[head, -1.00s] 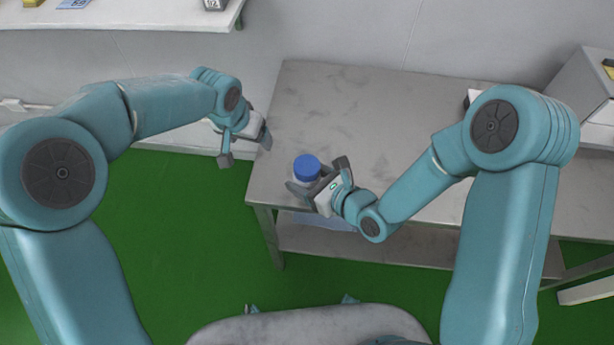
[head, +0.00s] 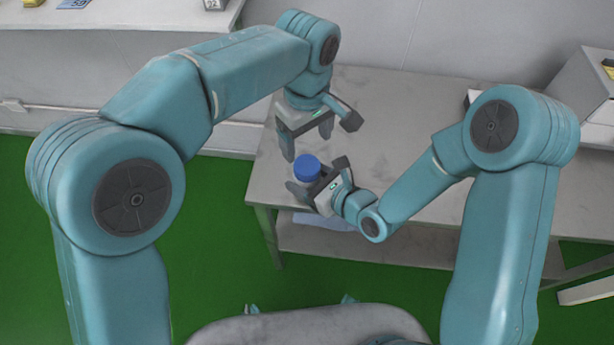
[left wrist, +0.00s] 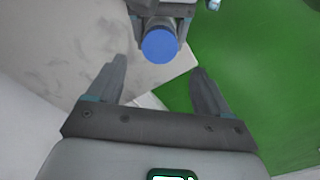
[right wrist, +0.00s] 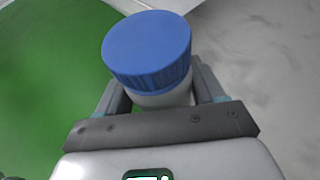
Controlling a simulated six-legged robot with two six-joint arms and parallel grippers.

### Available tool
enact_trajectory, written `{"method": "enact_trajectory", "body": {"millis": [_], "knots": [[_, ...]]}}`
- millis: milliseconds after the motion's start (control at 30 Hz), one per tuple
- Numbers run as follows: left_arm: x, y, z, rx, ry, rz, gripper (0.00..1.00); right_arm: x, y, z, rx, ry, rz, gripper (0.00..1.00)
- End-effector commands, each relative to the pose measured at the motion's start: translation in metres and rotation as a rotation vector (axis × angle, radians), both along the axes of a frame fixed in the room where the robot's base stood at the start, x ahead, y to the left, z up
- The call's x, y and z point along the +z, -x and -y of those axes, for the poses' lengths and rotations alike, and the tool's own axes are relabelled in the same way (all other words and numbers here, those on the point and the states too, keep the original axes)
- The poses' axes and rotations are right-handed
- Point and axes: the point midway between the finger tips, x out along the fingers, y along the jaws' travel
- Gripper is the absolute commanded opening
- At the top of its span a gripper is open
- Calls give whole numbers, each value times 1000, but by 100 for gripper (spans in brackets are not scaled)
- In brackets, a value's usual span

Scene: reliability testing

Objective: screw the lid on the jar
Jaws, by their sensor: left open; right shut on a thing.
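The jar (right wrist: 163,99) is a pale body with the blue lid (right wrist: 148,48) sitting on its top. In the head view the blue lid (head: 307,167) is near the table's left front corner. My right gripper (head: 316,184) is shut on the jar body, below the lid; its fingers show on both sides of the jar in the right wrist view. My left gripper (head: 319,141) is open and empty, just behind the lid in the head view. In the left wrist view the lid (left wrist: 160,46) lies ahead, beyond the two spread fingertips (left wrist: 160,75).
The grey metal table (head: 400,110) has a wide clear top behind and right of the jar. A pale box (head: 585,90) stands at the right. A white bench (head: 120,50) is at the back left. Green floor (head: 180,245) lies left of the table.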

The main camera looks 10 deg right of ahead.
Motion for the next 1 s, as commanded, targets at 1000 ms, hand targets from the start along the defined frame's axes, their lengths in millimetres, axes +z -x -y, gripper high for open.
{"method": "enact_trajectory", "body": {"millis": [1000], "knots": [[-79, 0, 0, -1, 0, 0, 57, 0, 0, 0, 0, 0, 1, 0]]}}
